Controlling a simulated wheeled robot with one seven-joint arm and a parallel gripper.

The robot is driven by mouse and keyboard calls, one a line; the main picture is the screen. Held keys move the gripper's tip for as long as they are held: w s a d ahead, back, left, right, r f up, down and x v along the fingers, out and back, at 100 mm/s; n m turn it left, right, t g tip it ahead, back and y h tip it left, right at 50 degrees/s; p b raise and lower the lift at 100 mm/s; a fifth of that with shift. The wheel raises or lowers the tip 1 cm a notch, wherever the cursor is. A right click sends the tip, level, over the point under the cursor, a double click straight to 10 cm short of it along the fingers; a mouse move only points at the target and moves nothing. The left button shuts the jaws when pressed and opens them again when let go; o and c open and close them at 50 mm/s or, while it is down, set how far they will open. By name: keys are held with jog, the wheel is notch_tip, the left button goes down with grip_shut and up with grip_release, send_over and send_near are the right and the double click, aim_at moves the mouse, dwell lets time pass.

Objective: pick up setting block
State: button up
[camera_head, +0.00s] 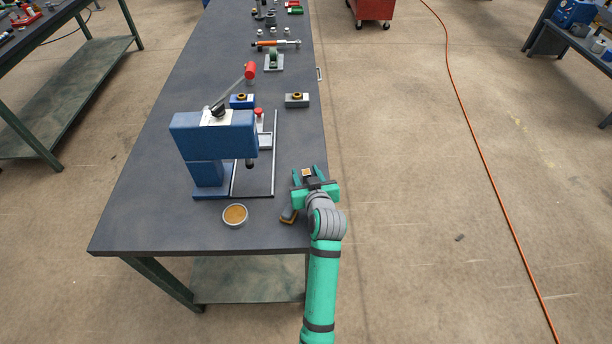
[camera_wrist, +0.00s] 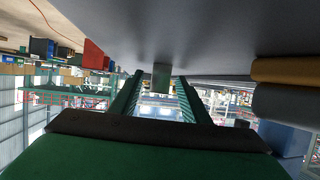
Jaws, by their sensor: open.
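A small grey block with a pale yellow top, which looks like the setting block (camera_head: 307,172), stands near the right edge of the dark table. In the wrist view the block (camera_wrist: 161,77) is a small grey-green piece against the table surface, which fills the top of that upside-down picture. My gripper (camera_head: 309,175) is open and low at the table edge, with its fingers on either side of the block. I cannot tell whether either finger touches it.
A blue press (camera_head: 213,145) with a red-knobbed lever stands to the left. Blue (camera_head: 241,101) and grey (camera_head: 297,101) blocks with rings sit farther back. The table's front left is clear.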

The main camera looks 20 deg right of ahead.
jog(key=shift+c, duration=0.7)
grip_shut()
